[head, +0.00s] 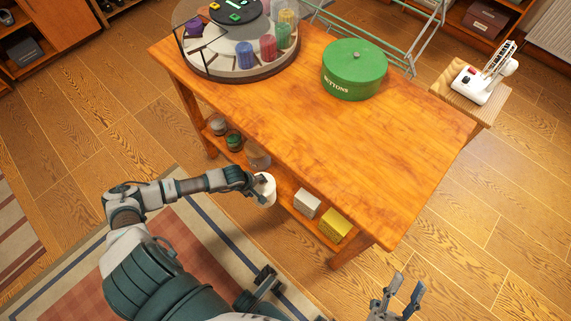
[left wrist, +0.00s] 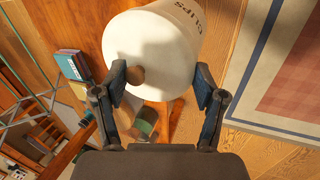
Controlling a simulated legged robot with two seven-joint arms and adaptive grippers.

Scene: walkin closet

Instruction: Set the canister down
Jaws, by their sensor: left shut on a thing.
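The white canister (head: 265,190) is in my left gripper (head: 254,184), in front of the wooden table's near edge. In the left wrist view the canister (left wrist: 165,45) has the word CLIPS on its side and a round brown knob on its lid. The fingers of my left gripper (left wrist: 162,88) press on both sides of it. It looks tilted in that view; its base is out of view. I cannot tell whether it touches the lower shelf (head: 283,203). My right gripper (head: 406,287) is open and empty at the bottom right of the head view.
The lower shelf holds jars (head: 233,140) on the left, and a white box (head: 306,203) and a yellow box (head: 334,226) on the right. On the tabletop (head: 300,130) stand a green BUTTONS tin (head: 354,70) and a round carousel (head: 236,62). The tabletop's front is clear.

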